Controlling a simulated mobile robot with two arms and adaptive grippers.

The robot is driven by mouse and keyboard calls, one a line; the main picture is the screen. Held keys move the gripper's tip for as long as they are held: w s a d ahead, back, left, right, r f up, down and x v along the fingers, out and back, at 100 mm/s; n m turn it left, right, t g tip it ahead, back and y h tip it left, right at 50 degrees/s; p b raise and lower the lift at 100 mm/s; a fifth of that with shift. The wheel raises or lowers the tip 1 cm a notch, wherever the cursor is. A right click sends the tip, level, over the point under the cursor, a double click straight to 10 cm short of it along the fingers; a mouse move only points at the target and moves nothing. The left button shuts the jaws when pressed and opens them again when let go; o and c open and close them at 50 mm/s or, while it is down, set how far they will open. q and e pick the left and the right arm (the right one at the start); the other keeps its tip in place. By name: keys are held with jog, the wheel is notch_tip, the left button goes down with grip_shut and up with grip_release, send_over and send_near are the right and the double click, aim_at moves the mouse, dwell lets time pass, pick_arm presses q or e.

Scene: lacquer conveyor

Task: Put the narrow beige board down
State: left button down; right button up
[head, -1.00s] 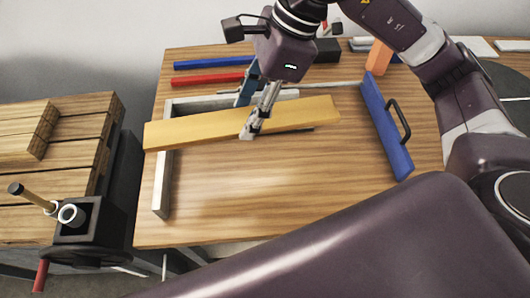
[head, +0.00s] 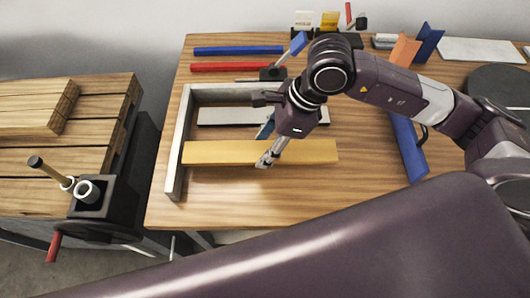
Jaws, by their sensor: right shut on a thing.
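The narrow beige board (head: 220,152), yellowish in this light, lies crosswise over the wooden table in the head view. Its left end is close to the left arm of a grey L-shaped frame (head: 174,160). My right gripper (head: 266,160) is shut on the board's front edge near its middle. The board looks level and low, but I cannot tell whether it touches the table. My arm hides part of the area behind it. My left gripper is not in view.
A pale grey strip (head: 225,116) lies behind the board inside the frame. Blue (head: 238,50) and red (head: 232,67) bars lie farther back. A blue piece with a handle (head: 408,150) stands at right. The wooden table (head: 350,195) is clear in front. A slatted wooden bench (head: 90,130) is at left.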

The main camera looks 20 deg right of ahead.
notch_tip(320, 180, down, 4)
jog(key=shift+f, duration=0.1)
jog(key=shift+f, duration=0.15)
jog(key=o, duration=1.4)
jog(key=shift+c, duration=0.2)
